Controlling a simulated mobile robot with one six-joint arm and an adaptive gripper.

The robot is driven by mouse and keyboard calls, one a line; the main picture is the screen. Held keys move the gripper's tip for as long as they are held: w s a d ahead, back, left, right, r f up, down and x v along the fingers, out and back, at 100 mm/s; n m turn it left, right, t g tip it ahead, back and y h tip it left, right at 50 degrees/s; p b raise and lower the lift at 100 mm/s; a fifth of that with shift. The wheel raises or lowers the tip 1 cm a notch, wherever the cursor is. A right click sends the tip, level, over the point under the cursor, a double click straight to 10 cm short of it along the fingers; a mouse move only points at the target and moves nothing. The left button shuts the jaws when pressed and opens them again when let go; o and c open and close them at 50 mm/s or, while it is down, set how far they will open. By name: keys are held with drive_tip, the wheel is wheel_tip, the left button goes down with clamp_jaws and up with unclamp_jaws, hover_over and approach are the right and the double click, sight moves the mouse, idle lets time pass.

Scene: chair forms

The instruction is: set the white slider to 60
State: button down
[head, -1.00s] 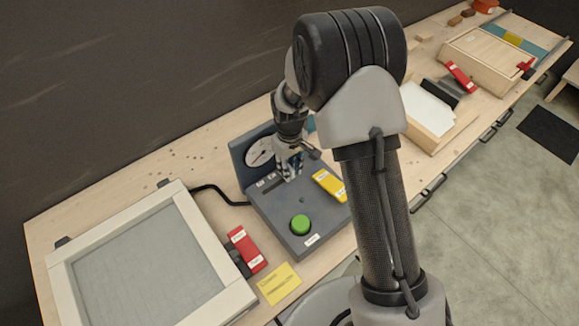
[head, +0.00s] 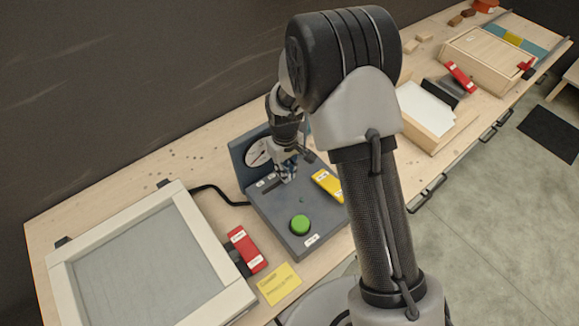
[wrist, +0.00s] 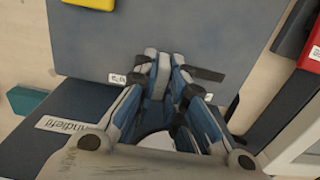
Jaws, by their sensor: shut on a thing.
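My gripper (head: 287,176) points down at the slot on the grey control box (head: 272,222). In the wrist view its fingertips (wrist: 163,72) are closed together over the slot, with a pale piece between them that looks like the white slider (wrist: 163,76). The fingers hide most of the slider. Dark slot (wrist: 208,74) shows to one side of the tips. Small white labels (wrist: 117,79) flank the slot, too small to read, so I cannot tell the slider's value. The dial (head: 257,152) stands upright behind the slot, partly covered by the gripper.
A framed grey panel (head: 145,262), a red switch (head: 247,249) and a yellow note (head: 279,283) lie to the left and front. Wooden boxes (head: 487,58) stand at the far right.

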sight(278, 184)
drive_tip(key=shift+s+a, duration=0.45)
drive_tip(key=shift+a, duration=0.2)
drive_tip(key=shift+s+a, duration=0.4)
drive_tip(key=shift+a, duration=0.2)
drive_tip(key=c, duration=1.6)
unclamp_jaws()
drive_tip(key=shift+c, duration=0.2)
wheel_tip(278, 184, up, 12)
drive_tip(key=shift+d, duration=0.1)
